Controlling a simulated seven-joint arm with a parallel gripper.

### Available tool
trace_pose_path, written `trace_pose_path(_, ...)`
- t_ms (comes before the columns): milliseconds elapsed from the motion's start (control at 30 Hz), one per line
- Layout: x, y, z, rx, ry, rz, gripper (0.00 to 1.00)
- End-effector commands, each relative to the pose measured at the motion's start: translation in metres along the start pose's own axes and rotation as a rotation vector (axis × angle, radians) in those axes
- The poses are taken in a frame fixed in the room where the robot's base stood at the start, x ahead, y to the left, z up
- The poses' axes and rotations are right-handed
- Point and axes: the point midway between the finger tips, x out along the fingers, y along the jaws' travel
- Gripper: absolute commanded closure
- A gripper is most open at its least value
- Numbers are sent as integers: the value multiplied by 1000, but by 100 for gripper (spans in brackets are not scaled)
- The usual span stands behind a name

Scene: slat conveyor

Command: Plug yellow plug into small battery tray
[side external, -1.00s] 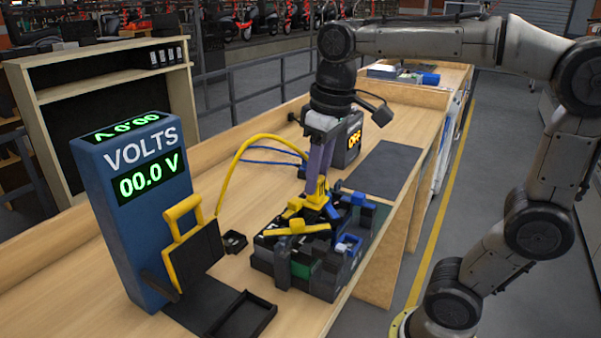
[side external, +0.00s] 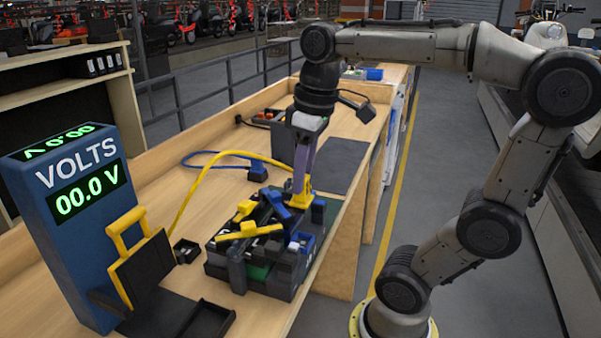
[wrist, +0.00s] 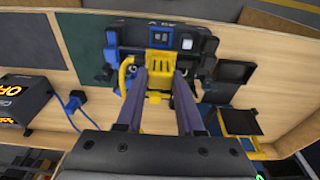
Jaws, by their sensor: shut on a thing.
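The yellow plug (side external: 300,196) is upright between the fingers of my gripper (side external: 301,181), and a yellow cable (side external: 190,185) arcs from it to the left. In the wrist view the plug (wrist: 156,68) sits between my gripper's two fingers (wrist: 160,82), at the edge of a dark block. This block, apparently the battery tray (side external: 262,280), is black with blue, yellow and green parts. The plug is at the tray's far right end, at or just above its top. I cannot tell whether it is seated; the contact is hidden by the plug and fingers.
A blue meter (side external: 70,235) reads 00.0 V. A black holder with a yellow handle (side external: 127,229) stands beside it. A blue plug (side external: 257,170) with a blue cable lies behind the tray. A box marked OFF (wrist: 25,98) shows in the wrist view. A dark mat (side external: 340,163) is bare.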

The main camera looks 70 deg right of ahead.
Motion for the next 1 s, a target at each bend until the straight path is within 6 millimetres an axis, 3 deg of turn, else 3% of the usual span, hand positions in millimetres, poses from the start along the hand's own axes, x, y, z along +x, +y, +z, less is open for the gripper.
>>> trace_pose_path(333,8,0,1,0,-1,0,100)
trace_pose_path(700,44,0,8,1,-1,-1,100)
trace_pose_path(1000,62,0,10,1,0,0,100)
